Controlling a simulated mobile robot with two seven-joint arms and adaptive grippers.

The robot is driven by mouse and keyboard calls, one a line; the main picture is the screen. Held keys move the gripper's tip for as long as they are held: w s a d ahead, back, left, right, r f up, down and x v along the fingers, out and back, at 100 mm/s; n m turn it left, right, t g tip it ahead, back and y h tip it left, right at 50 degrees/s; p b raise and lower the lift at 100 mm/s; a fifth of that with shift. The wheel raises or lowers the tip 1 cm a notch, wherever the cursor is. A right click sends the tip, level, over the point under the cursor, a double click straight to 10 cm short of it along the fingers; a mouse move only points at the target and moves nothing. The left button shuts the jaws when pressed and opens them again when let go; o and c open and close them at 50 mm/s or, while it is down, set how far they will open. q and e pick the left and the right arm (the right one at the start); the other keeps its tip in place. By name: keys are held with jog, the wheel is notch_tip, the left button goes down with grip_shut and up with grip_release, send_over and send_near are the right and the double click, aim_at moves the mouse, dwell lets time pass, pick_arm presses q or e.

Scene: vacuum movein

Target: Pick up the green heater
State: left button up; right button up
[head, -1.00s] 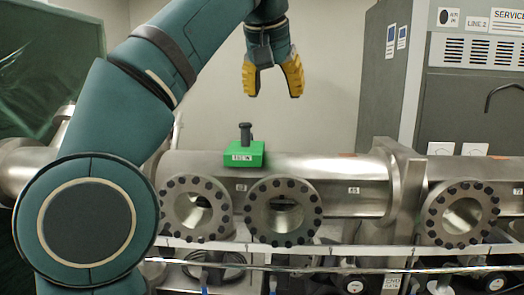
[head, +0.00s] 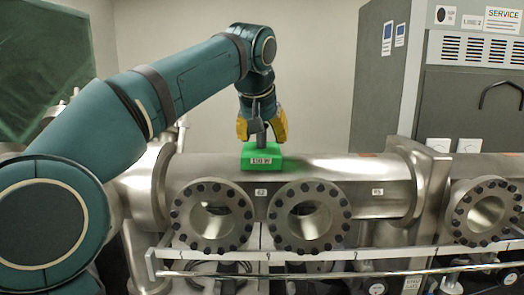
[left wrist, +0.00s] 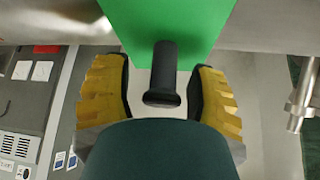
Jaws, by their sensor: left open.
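The green heater (head: 262,158) is a flat block with a white label on its front and a dark upright knob. It sits on top of the steel pipe (head: 330,170). My left gripper (head: 262,133) is directly above the heater, with its yellow fingers pointing down on either side of the knob. In the left wrist view the dark knob (left wrist: 164,75) stands between the open fingers, with a gap on each side, and the green block (left wrist: 170,22) is beyond the fingertips. My right gripper is in neither view.
Two bolted ports (head: 213,215) face me below the heater, with a white rail (head: 350,254) in front. A grey cabinet (head: 470,100) stands at the right. A green sheet (head: 40,65) hangs at the far left. The space above the pipe is otherwise clear.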

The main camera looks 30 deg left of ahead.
pick_arm(q)
jog(key=shift+w+a+f, duration=0.1)
jog(key=shift+a+f, duration=0.05)
jog(key=shift+f, duration=0.05)
grip_shut()
jog(key=shift+r, duration=0.15)
